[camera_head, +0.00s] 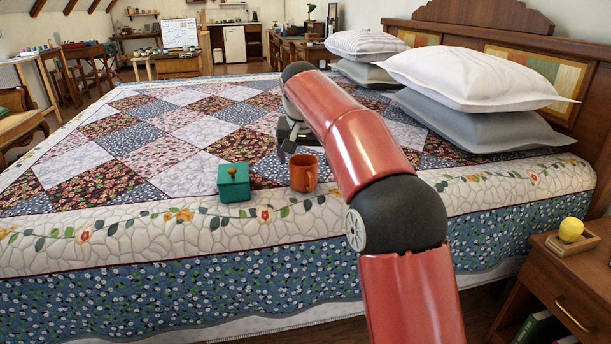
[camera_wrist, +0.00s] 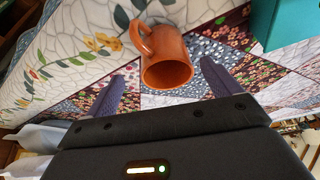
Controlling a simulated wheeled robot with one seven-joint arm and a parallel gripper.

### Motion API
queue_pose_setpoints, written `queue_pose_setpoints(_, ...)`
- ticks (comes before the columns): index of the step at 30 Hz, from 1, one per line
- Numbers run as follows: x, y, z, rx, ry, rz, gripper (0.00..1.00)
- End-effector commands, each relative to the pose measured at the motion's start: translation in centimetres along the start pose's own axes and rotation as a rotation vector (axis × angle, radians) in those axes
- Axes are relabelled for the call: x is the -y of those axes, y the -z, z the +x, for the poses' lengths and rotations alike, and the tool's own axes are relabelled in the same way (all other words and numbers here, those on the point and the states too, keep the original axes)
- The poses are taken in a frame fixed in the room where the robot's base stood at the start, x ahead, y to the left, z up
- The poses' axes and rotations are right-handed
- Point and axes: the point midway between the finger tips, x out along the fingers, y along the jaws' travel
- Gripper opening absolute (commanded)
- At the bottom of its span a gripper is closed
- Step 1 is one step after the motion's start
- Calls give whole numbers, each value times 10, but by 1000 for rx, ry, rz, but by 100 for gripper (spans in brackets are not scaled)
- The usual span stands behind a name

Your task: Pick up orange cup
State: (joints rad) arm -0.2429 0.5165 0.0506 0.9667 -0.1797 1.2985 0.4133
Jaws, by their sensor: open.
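The orange cup (camera_head: 304,173) stands on the patchwork quilt near the bed's front edge in the head view. In the wrist view the orange cup (camera_wrist: 167,62) lies ahead of my gripper, with its open mouth facing the camera and its handle toward the upper left. My gripper (camera_wrist: 160,82) is open and empty, its two dark fingers to the left and right of the cup with gaps to it. In the head view my gripper (camera_head: 287,142) is just behind and above the cup, partly hidden by my arm.
A teal box (camera_head: 233,182) with a small knob sits left of the cup; its side also shows in the wrist view (camera_wrist: 283,20). Stacked pillows (camera_head: 475,80) lie at the right by the headboard. A nightstand (camera_head: 560,275) holds a yellow ball. The quilt's left side is clear.

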Motion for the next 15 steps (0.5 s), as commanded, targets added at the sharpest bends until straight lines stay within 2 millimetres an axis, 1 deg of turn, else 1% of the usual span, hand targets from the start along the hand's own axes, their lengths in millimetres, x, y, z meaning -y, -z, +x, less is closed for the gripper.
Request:
queue_pose_setpoints(5, 3, 1, 17, 1, 0, -1, 89)
queue_pose_setpoints(9, 8, 4, 38, 2, -1, -1, 89)
queue_pose_setpoints(12, 7, 4, 51, 0, 0, -1, 89)
queue_pose_setpoints(15, 7, 4, 55, -1, 0, -1, 89)
